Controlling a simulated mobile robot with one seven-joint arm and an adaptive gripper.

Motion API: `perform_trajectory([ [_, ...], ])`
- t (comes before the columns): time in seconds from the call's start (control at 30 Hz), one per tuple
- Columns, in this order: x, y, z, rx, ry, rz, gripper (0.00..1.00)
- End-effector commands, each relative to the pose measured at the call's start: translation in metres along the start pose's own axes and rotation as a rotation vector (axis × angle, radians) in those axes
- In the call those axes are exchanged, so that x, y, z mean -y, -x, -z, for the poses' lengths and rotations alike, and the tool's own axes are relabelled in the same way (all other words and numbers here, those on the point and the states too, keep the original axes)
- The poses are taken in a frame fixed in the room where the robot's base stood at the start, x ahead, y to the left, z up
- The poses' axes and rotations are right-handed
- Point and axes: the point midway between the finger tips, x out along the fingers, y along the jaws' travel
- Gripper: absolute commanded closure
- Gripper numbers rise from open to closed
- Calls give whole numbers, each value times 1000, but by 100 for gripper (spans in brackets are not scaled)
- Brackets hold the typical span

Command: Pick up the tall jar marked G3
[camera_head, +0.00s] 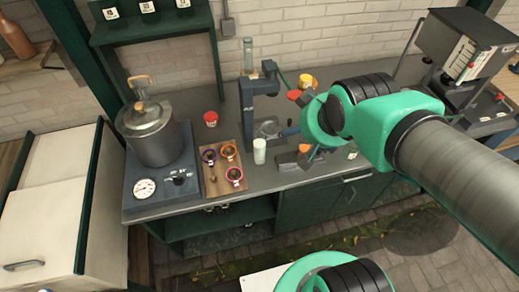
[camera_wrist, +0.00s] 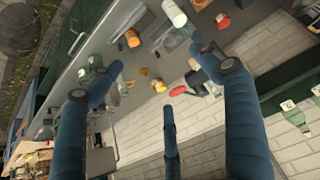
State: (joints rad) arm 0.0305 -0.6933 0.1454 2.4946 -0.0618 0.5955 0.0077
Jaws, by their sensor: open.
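I cannot read a G3 mark in either view. Several small white labels (camera_head: 147,7) show on dark green items on the shelf at the upper left of the head view, and the shapes behind them are cut off or too dark to tell. In the wrist view, a green bottle-like shape (camera_wrist: 296,118) with a white label shows at the right edge, its text unreadable. My gripper (camera_wrist: 155,57) is open and empty, its blue fingers spread above the counter. In the head view my wrist mostly hides the fingers.
The grey counter (camera_head: 170,208) holds a pressure pot (camera_head: 150,132), a wooden board (camera_head: 222,188) with several cups, a white cylinder (camera_head: 260,151), a red tub (camera_head: 211,119) and a dark stand (camera_head: 246,110). A grey machine (camera_head: 465,45) stands at the right. A brick wall is behind.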

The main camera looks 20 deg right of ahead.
Motion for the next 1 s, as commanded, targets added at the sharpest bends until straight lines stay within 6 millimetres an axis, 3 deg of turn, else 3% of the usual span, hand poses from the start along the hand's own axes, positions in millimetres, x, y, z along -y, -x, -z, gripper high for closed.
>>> perform_trajectory([
  [0.2,-12,-70,15,-97,31,-28,22],
  [0.5,-13,-147,13,-244,81,-15,22],
  [0.8,6,-197,-13,-394,110,57,22],
  [1.0,25,-211,-38,-492,105,123,22],
])
